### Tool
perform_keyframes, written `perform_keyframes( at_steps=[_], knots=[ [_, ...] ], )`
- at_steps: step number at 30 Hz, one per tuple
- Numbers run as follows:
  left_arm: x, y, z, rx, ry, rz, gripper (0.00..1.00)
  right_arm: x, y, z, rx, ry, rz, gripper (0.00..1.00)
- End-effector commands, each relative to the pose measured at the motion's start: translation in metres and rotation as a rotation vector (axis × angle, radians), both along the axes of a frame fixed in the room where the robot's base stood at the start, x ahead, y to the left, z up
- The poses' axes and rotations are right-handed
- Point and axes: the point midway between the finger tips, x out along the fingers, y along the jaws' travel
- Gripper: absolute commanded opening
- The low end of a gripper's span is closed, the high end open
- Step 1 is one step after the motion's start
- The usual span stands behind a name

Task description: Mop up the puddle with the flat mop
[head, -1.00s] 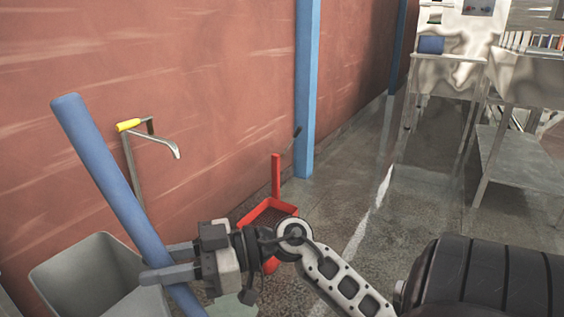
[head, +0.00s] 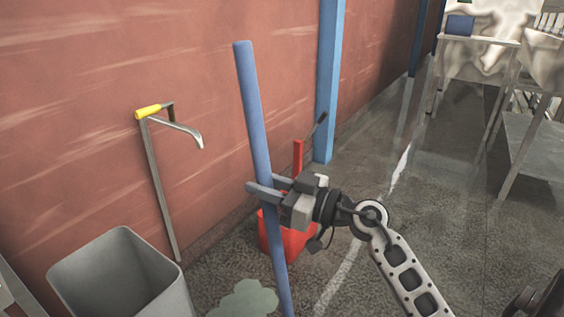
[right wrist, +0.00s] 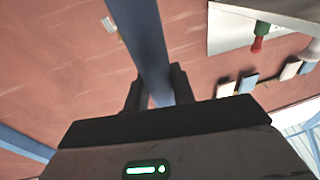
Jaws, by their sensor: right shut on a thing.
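The blue mop handle (head: 255,120) stands nearly upright in the head view, its top leaning slightly left. My right gripper (head: 262,191) is shut on the handle. The handle also shows between the fingers in the right wrist view (right wrist: 147,45). The handle's lower end runs out of the bottom of the head view, so the mop head is not seen. A pale grey-green puddle (head: 245,300) lies on the floor just left of the handle, partly cut off by the frame edge. My left gripper is not in view.
A grey bin (head: 125,275) stands at the lower left by the red wall. A metal stand with a yellow grip (head: 160,190) leans there. A red bucket (head: 297,240) is behind my gripper, near a blue post (head: 328,85). Steel tables (head: 535,150) stand at right; floor between is clear.

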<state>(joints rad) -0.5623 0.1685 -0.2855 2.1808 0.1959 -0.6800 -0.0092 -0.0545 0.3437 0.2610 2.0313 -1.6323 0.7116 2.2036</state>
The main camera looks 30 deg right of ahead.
Motion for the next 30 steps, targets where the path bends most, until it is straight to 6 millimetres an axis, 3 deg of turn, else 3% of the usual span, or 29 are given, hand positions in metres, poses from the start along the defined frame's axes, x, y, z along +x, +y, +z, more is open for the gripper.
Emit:
perform_keyframes(
  at_steps=[6, 12, 19, 30],
  knots=[
    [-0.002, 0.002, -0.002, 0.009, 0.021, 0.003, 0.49, 0.047, -0.047, -0.005, 0.031, -0.064, -0.275, 0.0],
    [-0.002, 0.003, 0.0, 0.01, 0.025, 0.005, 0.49, 0.072, -0.076, -0.015, 0.039, -0.107, -0.454, 0.0],
    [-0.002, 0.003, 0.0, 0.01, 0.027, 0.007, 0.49, 0.083, -0.088, -0.021, 0.037, -0.133, -0.544, 0.0],
    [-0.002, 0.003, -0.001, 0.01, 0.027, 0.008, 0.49, 0.085, -0.091, -0.022, 0.035, -0.137, -0.559, 0.0]
  ],
)
